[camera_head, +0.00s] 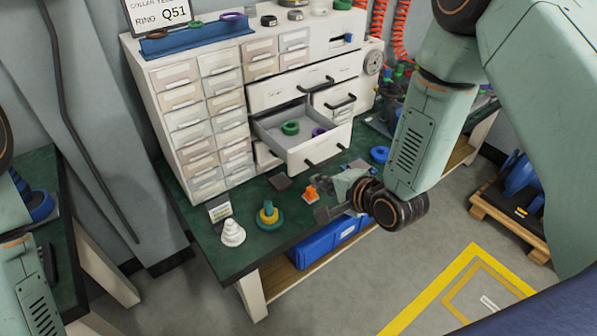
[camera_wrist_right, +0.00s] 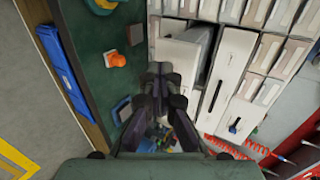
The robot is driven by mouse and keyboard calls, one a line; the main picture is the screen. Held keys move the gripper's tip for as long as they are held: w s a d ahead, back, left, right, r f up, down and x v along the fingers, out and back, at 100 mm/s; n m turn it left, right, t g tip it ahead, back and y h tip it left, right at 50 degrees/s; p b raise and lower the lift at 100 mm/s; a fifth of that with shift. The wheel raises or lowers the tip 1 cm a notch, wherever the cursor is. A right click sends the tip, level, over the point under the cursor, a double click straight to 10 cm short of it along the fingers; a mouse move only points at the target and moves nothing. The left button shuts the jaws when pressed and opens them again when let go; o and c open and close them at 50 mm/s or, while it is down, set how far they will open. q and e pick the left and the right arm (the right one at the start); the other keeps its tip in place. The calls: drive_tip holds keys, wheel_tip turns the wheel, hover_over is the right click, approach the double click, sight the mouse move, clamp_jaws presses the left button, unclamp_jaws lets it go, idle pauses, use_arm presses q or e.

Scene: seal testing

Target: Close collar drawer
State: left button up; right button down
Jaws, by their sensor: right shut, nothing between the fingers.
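Inside lie a green ring (camera_head: 290,127) and a purple ring (camera_head: 318,132). In the right wrist view the drawer (camera_wrist_right: 178,58) shows beyond my fingers, partly covered by them. My right gripper (camera_head: 320,198) is shut and empty, low over the front of the green bench, below and in front of the drawer front. Its closed fingertips (camera_wrist_right: 160,70) overlap the drawer in the wrist view; I cannot tell whether they touch it. My left gripper is out of view.
On the green bench (camera_head: 200,233) stand a white stepped cone (camera_head: 232,232), a green-and-yellow ring stack (camera_head: 269,216) and an orange piece (camera_head: 311,193). A blue ring (camera_head: 380,154) lies right of the drawer. A blue bin (camera_head: 315,246) sits under the bench.

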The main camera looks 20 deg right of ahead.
sight(291, 167)
drive_tip(key=x, duration=0.4)
drive_tip(key=r+b+x, duration=0.1)
drive_tip(key=x, duration=0.2)
drive_tip(key=shift+w+a, duration=0.2)
drive_tip(key=shift+w, duration=0.1)
drive_tip(key=shift+w+a+r, duration=0.1)
drive_tip(key=shift+w, duration=0.55)
drive_tip(key=shift+a, duration=0.1)
